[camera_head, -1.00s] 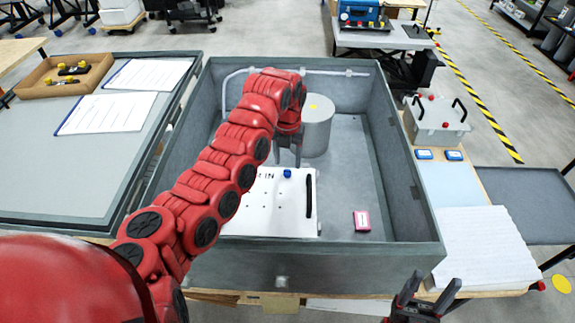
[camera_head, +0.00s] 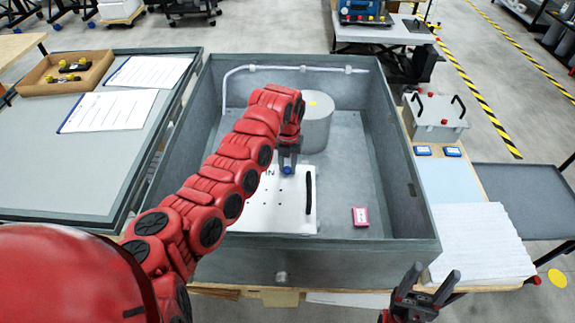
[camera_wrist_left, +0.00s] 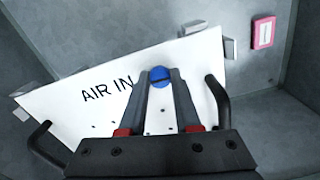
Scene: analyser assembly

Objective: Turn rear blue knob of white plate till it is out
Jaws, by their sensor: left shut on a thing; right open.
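The white plate (camera_head: 262,214) lies inside the grey box, with a black handle on its right side. In the left wrist view the plate (camera_wrist_left: 203,65) shows "AIR IN" lettering and two black handles. My left gripper (camera_head: 288,168) points down over the plate and is shut on the blue knob (camera_head: 287,170). In the left wrist view the knob (camera_wrist_left: 160,74) sits between the fingertips. The arm hides the plate's left part in the head view. My right gripper (camera_head: 427,285) is open and empty in front of the box, at the lower right.
The grey box walls (camera_head: 408,190) surround the plate. A grey cylinder (camera_head: 316,128) stands behind it, and a pink-red block (camera_head: 360,217) lies to its right. A lidded grey case (camera_head: 436,122) and blue items stand outside at right.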

